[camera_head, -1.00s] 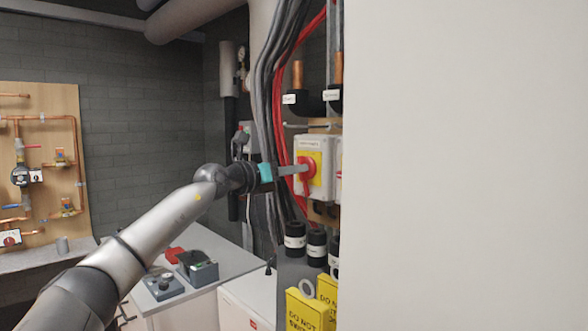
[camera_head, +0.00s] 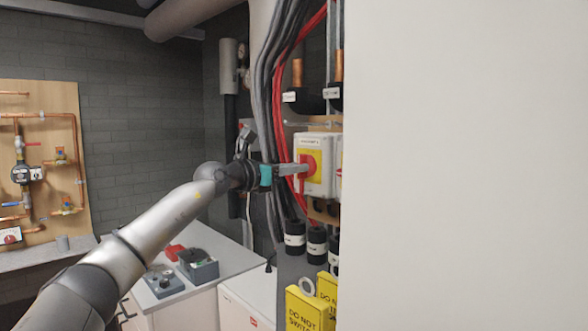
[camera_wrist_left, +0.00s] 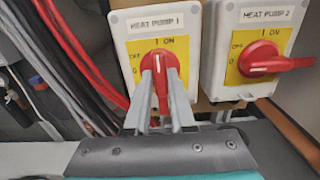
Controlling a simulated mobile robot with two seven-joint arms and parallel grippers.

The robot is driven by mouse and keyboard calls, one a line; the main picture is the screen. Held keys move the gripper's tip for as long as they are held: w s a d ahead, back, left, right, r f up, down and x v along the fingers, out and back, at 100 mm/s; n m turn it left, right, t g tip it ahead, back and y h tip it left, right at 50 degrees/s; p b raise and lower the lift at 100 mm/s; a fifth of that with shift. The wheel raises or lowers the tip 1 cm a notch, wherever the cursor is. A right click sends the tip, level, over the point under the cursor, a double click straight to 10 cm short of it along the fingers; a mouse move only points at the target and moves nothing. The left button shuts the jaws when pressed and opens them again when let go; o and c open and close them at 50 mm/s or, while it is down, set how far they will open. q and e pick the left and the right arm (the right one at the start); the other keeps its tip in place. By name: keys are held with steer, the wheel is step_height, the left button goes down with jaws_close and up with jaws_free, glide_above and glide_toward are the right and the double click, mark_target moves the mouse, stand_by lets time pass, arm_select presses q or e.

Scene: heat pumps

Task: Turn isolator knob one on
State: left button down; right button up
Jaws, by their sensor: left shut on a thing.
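The heat pump 1 isolator is a white box (camera_head: 323,147) on the wall, with a yellow plate and a red knob (camera_head: 308,166). In the left wrist view its label reads "HEAT PUMP 1", and the red knob (camera_wrist_left: 159,70) stands upright, its upper end toward the "1 ON" mark. My left gripper (camera_wrist_left: 160,75) is shut on this knob, with one grey finger on each side. In the head view the left gripper (camera_head: 303,168) reaches the knob from the left. My right gripper is not in view.
A second isolator, "HEAT PUMP 2" (camera_wrist_left: 250,45), sits close at the right, its red knob (camera_wrist_left: 275,64) lying sideways. Red and grey cables (camera_wrist_left: 75,60) run close at the left. Yellow "do not switch" signs (camera_head: 305,308) hang below. A pale panel (camera_head: 460,160) blocks the right side.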

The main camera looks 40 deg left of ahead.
arm_select(q)
steer(key=c, duration=0.8)
jaws_free()
steer(key=shift+o, duration=0.2)
steer(key=s+a+b, duration=0.1)
steer(key=s+b, duration=1.3)
steer(key=s, duration=0.1)
steer(key=shift+a, duration=0.15)
steer(key=shift+s, duration=0.15)
